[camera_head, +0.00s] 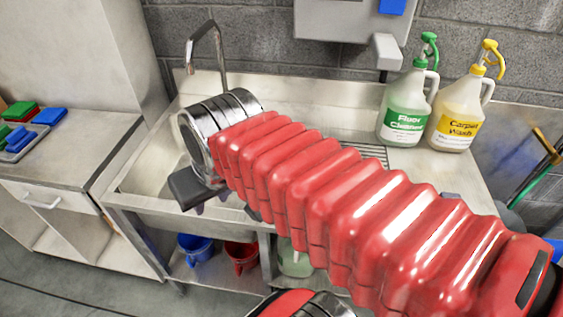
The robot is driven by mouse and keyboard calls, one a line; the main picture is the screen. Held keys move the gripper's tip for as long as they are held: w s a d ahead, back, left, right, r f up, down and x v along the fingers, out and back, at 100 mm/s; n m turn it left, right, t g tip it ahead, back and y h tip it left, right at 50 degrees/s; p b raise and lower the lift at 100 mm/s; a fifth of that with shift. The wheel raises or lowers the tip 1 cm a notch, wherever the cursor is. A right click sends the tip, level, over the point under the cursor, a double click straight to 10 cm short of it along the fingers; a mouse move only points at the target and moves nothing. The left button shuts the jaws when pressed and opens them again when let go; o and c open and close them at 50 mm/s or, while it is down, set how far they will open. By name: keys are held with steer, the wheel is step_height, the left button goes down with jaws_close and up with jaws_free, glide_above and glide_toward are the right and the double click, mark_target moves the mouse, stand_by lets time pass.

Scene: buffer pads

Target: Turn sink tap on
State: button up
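The sink tap (207,45) is a tall curved metal spout at the back of the steel sink (150,165). Its base and any handle are hidden behind my arm's metal wrist. My red, ribbed arm reaches from the lower right across the sink. My gripper (197,190) is dark and sits over the sink basin, in front of and below the tap spout. Its fingers are mostly hidden, so its opening does not show. I cannot tell whether it touches anything. No water is visible at the spout.
A green-labelled bottle (405,105) and a yellow-labelled bottle (461,110) stand on the right drainboard. A counter (75,150) with coloured pads (48,116) is at left. A blue bucket (196,248) and a red bucket (241,256) stand below. A grey wall unit (340,20) hangs above.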

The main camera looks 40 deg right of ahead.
steer(key=w+d+m+g, duration=0.1)
steer(key=w+d+m, duration=0.1)
steer(key=d, duration=0.7)
steer(key=w+d+f+m+g+y, duration=0.1)
steer(key=d+m, duration=0.3)
steer(key=d, duration=0.5)
steer(key=w+d+m+g, duration=0.1)
steer(key=w+d+m, duration=0.2)
steer(key=d, duration=0.6)
steer(key=shift+d+f+y, duration=0.15)
steer(key=shift+d+y, duration=0.15)
steer(key=shift+d, duration=0.05)
steer(key=shift+w+f, duration=0.15)
steer(key=x, duration=1.3)
steer(key=shift+f, duration=0.3)
steer(key=shift+c, duration=0.3)
jaws_close()
